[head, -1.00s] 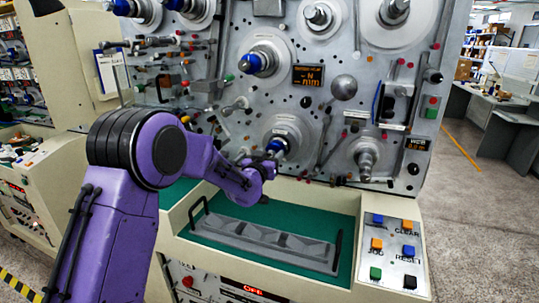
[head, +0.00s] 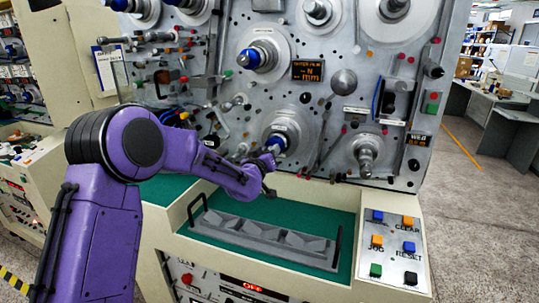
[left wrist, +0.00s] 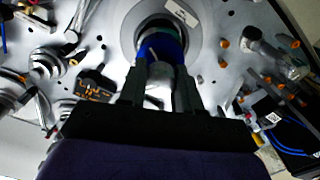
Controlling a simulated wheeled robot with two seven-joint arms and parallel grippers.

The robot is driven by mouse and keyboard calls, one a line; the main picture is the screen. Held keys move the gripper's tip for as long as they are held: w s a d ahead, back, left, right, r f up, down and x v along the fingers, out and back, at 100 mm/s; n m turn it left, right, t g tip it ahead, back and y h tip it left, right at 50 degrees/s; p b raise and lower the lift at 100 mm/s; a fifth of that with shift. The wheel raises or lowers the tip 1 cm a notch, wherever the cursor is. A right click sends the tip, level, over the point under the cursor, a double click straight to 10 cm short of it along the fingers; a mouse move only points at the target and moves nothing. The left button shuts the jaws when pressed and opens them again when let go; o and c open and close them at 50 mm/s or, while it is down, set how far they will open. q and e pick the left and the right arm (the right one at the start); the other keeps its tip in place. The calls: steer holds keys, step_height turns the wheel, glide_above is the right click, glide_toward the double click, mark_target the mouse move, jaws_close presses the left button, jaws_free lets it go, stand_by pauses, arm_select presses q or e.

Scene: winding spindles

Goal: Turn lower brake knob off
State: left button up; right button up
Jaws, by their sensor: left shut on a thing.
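The lower spindle (head: 293,128) on the grey machine panel has a blue knob (head: 277,143) at its centre. My left gripper (head: 266,160) is at this knob, its arm coming in from the left. In the left wrist view the blue knob (left wrist: 165,46) lies between the two dark fingers of the gripper (left wrist: 160,88), which are shut on it. The fingers hide the sides of the knob, and a pale metal end shows between them. My right gripper is not in view.
An upper spindle with a blue knob (head: 250,57) sits above. Below is a green-lined tray (head: 216,252) holding a grey ridged part (head: 265,238). A button panel (head: 392,248) is at the right. Small levers and knobs crowd the panel's left side.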

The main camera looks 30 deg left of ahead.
arm_select(q)
steer(key=n+b, duration=0.1)
steer(key=n, duration=0.3)
steer(key=shift+f+n, duration=0.1)
steer(key=shift+n, duration=0.2)
steer(key=shift+n+b, duration=1)
steer(key=shift+n, duration=0.8)
steer(key=o, duration=1)
steer(key=shift+o, duration=0.2)
steer(key=shift+s+a, duration=0.1)
